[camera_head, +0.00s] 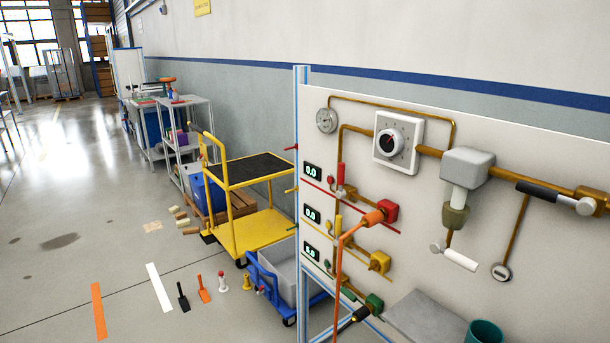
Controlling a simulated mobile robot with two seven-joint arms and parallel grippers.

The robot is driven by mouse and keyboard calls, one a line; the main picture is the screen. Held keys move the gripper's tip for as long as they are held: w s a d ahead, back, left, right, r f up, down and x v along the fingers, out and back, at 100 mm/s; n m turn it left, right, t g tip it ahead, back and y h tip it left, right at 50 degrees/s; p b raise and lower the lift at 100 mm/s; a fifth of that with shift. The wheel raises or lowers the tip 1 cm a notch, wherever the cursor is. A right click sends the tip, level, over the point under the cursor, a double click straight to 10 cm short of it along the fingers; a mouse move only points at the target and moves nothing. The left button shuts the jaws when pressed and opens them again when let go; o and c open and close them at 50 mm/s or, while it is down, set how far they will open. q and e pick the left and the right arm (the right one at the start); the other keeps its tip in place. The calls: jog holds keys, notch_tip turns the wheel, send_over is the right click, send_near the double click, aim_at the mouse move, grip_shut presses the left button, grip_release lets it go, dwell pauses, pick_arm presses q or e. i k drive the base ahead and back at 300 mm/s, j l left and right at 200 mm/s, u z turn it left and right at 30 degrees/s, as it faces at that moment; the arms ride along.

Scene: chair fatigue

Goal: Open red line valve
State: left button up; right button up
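The red line (318,186) runs along the upper left part of the white panel. Its valve has a red handle (340,174) that stands upright, above a small brass body. A red block fitting (389,211) sits at the right end of this line, with an orange plug (372,218) at it and an orange hose hanging down. The display (312,171) beside the red line reads 0.0. A yellow handle (338,222) and a green handle (348,294) sit on the lines below. Neither of my grippers is in view.
The panel (480,290) carries a round gauge (326,120), a dial (389,141) and copper pipes. A yellow cart (243,220) and a blue trolley (262,275) stand left of it. A grey shelf (425,318) and green cup (484,333) are below. Floor at left is mostly free.

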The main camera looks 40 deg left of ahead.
aim_at(341, 179)
jog(key=u, duration=0.95)
jog(key=i+j+u, duration=0.55)
jog(key=j+u, duration=0.15)
jog(key=j, duration=0.15)
jog(key=i+j+u, duration=0.5)
jog(key=i, duration=0.3)
jog(key=i+j+u, duration=0.15)
jog(key=i, duration=0.3)
jog(key=i+z, duration=0.2)
jog(key=z, duration=0.15)
jog(key=i+z, duration=0.35)
jog(key=i+j+z, duration=0.1)
jog(key=z, duration=0.25)
jog(key=i+z, duration=0.15)
jog(key=z, duration=0.3)
jog(key=i+z, duration=0.15)
jog(key=z, duration=0.3)
jog(key=i+j+z, duration=0.15)
jog(key=z, duration=0.3)
jog(key=i+j+z, duration=0.1)
jog(key=z, duration=0.35)
jog(key=i+j+z, duration=0.1)
jog(key=j+z, duration=0.15)
jog(key=z, duration=0.2)
